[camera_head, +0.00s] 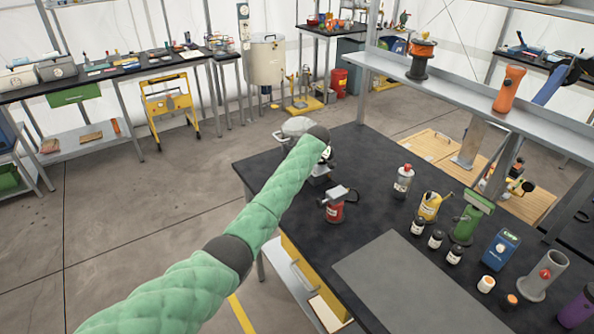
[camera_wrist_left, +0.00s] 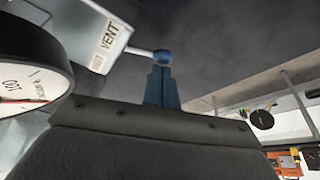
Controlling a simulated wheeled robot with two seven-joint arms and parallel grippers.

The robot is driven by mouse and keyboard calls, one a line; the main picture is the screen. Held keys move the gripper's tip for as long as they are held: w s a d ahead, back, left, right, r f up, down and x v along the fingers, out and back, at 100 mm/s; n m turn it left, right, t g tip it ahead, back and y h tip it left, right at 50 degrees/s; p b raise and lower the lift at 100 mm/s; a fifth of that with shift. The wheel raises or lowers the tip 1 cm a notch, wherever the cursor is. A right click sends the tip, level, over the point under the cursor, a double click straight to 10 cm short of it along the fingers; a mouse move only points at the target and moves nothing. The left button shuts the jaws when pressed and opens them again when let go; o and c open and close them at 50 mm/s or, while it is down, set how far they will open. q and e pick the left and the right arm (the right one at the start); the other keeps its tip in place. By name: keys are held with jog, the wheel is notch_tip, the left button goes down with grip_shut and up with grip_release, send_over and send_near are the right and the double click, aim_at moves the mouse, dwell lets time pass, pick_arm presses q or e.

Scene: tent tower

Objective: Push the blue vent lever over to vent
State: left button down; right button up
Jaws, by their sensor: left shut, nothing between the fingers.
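The blue vent lever knob (camera_wrist_left: 163,57) sits at the end of a short pale rod in the left wrist view. The rod comes out of a white housing (camera_wrist_left: 95,35) marked VENT. My left gripper (camera_wrist_left: 162,72) is shut and empty, its blue fingertips right at the knob. Whether they touch it, I cannot tell. A round white gauge (camera_wrist_left: 20,88) fills the left edge of that view. In the head view my green-sleeved left arm reaches over the dark bench and hides the lever and my fingers. A pale rounded body (camera_head: 297,127) shows just behind the arm's end. My right gripper is not in view.
On the dark bench (camera_head: 270,170), a red canister (camera_head: 334,208) stands near the arm. Several bottles and a green device (camera_head: 468,222) stand farther right. A grey mat (camera_head: 410,290) lies clear at the front. A shelf (camera_head: 450,88) overhangs the back.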

pick_arm(q)
jog(key=shift+w+d+b, duration=0.2)
jog(key=shift+w+b, duration=0.45)
jog(key=shift+w, duration=0.05)
